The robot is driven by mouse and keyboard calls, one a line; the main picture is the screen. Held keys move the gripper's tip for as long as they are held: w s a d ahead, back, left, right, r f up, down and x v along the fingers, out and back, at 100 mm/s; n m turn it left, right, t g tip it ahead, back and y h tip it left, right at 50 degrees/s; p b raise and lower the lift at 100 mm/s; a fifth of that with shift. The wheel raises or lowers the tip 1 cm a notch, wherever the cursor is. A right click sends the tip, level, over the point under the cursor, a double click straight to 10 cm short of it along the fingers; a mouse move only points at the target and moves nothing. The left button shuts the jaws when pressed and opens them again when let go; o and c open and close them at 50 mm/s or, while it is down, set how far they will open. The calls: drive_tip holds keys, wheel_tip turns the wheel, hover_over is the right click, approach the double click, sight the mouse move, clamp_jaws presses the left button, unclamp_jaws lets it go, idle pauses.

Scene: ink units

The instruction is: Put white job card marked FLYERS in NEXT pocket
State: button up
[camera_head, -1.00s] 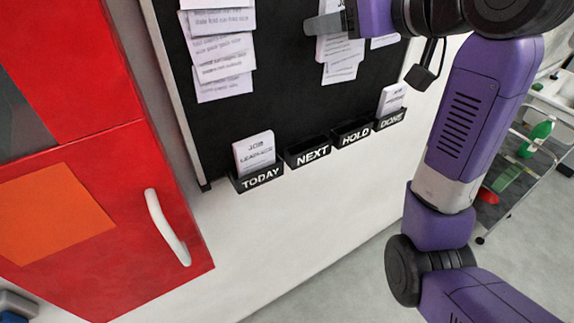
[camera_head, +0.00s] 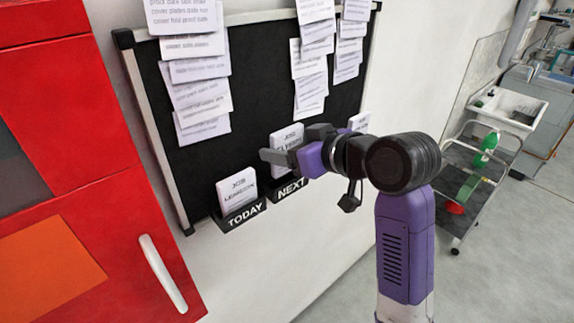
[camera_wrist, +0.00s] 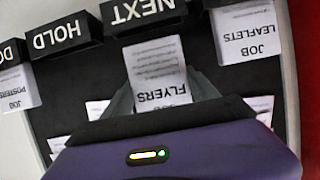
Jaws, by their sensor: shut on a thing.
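The white FLYERS job card (camera_head: 287,137) stands upright above the NEXT pocket (camera_head: 290,189) on the black board. My gripper (camera_head: 275,158) is shut on it, and a finger and the wrist hide part of the card. In the wrist view the FLYERS card (camera_wrist: 158,72) is between my fingers (camera_wrist: 164,92), upside down in the picture.
The TODAY pocket (camera_head: 242,216) holds a LEAFLETS card (camera_head: 237,195) just left. The HOLD pocket (camera_wrist: 62,35) looks empty, and a POSTERS card (camera_wrist: 17,88) is at DONE. Papers (camera_head: 197,85) hang above. A red cabinet (camera_head: 90,190) is at left.

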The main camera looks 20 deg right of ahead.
sight(287, 171)
drive_tip(key=shift+f, duration=2.4)
drive_tip(key=shift+f, duration=0.15)
drive_tip(key=o, duration=1.4)
drive_tip(key=shift+c, duration=0.2)
drive_tip(key=shift+r, duration=0.2)
drive_tip(key=v, duration=1.2)
drive_tip(key=shift+b, duration=0.35)
